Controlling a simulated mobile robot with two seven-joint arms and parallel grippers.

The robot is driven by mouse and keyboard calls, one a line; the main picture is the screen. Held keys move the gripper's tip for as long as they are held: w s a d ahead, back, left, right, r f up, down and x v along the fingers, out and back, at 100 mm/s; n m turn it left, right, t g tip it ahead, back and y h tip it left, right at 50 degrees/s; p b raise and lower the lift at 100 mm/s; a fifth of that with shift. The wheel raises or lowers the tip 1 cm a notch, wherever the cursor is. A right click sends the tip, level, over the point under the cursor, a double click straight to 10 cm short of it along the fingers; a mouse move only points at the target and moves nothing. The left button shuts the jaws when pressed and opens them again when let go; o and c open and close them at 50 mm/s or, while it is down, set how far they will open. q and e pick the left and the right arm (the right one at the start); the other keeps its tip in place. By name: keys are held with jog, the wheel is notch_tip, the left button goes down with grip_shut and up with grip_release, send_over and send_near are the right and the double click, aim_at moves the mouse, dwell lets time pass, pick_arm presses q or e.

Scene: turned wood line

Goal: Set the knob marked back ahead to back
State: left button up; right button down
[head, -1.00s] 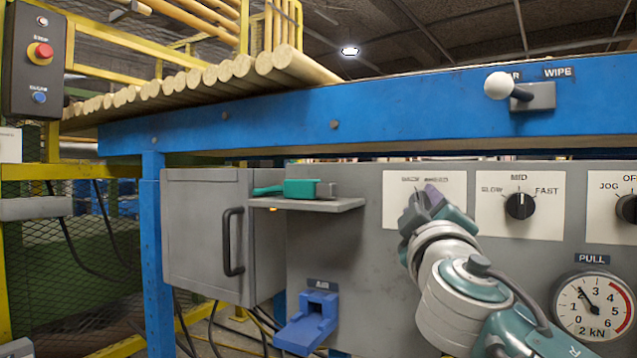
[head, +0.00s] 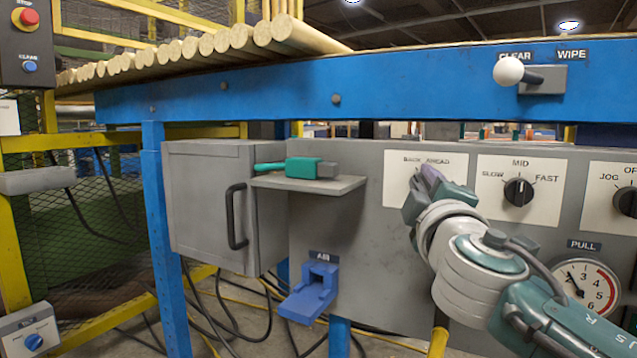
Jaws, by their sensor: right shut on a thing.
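The white plate marked BACK AHEAD (head: 398,170) is on the grey panel, right of centre in the head view. My right gripper (head: 424,185) is at this plate, shut on the knob there. The gripper and wrist cover the knob, so its pointer and setting cannot be seen. My left gripper is not in view.
To the right are the SLOW MID FAST knob (head: 518,191), the JOG knob (head: 625,202) and the PULL gauge (head: 583,287). A white-tipped lever (head: 509,72) is above. A small shelf (head: 308,183) with a green-handled tool (head: 297,168) juts out left of the plate, beside a grey cabinet (head: 205,200).

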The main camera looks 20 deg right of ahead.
jog(key=shift+c, duration=2.1)
grip_release()
jog(key=shift+s+a, duration=0.15)
jog(key=shift+s, duration=0.2)
jog(key=p+v, duration=0.1)
jog(key=v, duration=0.8)
